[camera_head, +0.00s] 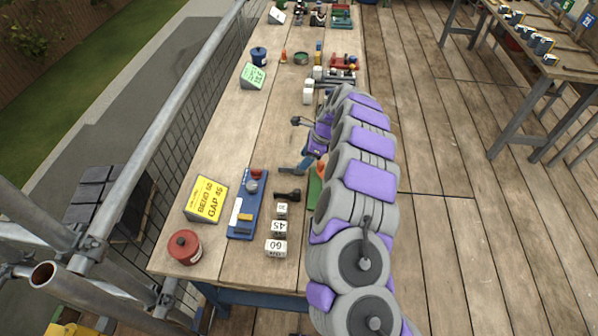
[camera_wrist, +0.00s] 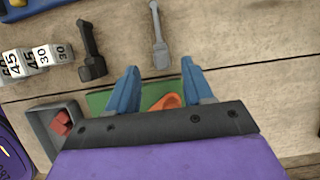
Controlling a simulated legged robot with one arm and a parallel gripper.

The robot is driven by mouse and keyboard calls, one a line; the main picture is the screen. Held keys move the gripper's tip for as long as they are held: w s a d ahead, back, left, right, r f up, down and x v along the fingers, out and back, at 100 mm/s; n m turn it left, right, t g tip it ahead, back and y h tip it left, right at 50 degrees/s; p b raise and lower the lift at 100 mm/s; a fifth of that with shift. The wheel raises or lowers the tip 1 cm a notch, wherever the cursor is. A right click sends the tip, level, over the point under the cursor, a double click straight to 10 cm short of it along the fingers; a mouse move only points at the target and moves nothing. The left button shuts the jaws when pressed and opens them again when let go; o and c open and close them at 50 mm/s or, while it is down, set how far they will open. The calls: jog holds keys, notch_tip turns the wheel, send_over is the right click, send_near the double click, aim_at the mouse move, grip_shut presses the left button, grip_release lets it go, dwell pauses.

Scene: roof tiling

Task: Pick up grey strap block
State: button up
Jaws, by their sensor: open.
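No piece in view is plainly labelled as the grey strap block. A light grey, long-handled piece (camera_wrist: 159,40) lies on the bench just beyond my fingertips in the wrist view. A grey open box holding a red piece (camera_wrist: 45,125) is to the left of my gripper. My gripper (camera_wrist: 158,75) is open, with its blue fingers apart and nothing between them. Beneath and behind the fingers are a green mat (camera_wrist: 101,99) and an orange piece (camera_wrist: 166,102), partly hidden by my gripper. In the head view my gripper (camera_head: 306,163) is low over the bench's right side.
A black tool (camera_wrist: 91,55) and pale numbered blocks (camera_wrist: 40,57) lie to the left. In the head view, a blue tray (camera_head: 240,233), yellow sign (camera_head: 207,199) and red canister (camera_head: 185,248) stand on the wooden bench (camera_head: 230,130). Its middle is fairly clear. Scaffold poles line the left.

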aim_at(297, 168)
jog(key=shift+a+b+x, duration=0.15)
jog(key=shift+b+x, duration=0.5)
jog(key=shift+x, duration=1.05)
jog(key=shift+a+b+x, duration=0.1)
jog(key=shift+b+x, duration=0.5)
jog(key=shift+x, duration=1.1)
jog(key=shift+w+r, duration=0.1)
jog(key=shift+r, duration=0.05)
grip_shut()
